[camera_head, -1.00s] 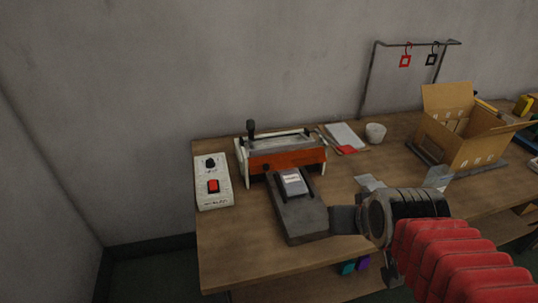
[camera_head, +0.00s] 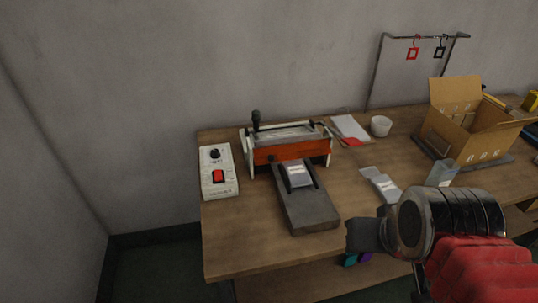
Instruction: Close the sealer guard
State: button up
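The sealer (camera_head: 290,152) stands at the back left of the bench, with an orange front and white end frames. Its clear guard (camera_head: 290,135) lies across the top, with a black knob (camera_head: 256,119) upright at its left; how far the guard is open I cannot tell. A grey block (camera_head: 308,211) in front of the sealer bears a pale labelled packet (camera_head: 298,175) at its sealer end. My gripper (camera_head: 352,236) is right of the block, apart from it and from the sealer. Its fingertips are dark and show no clear gap.
A white control box (camera_head: 218,171) with a red switch stands left of the sealer. To the right are pale packets (camera_head: 381,186), a white cup (camera_head: 381,126), a clear container (camera_head: 443,173) and an open cardboard box (camera_head: 466,122). A hook rack (camera_head: 425,37) stands behind.

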aim_at(289, 150)
jog(key=u, duration=0.4)
jog(key=i, duration=0.35)
jog(key=u, duration=0.55)
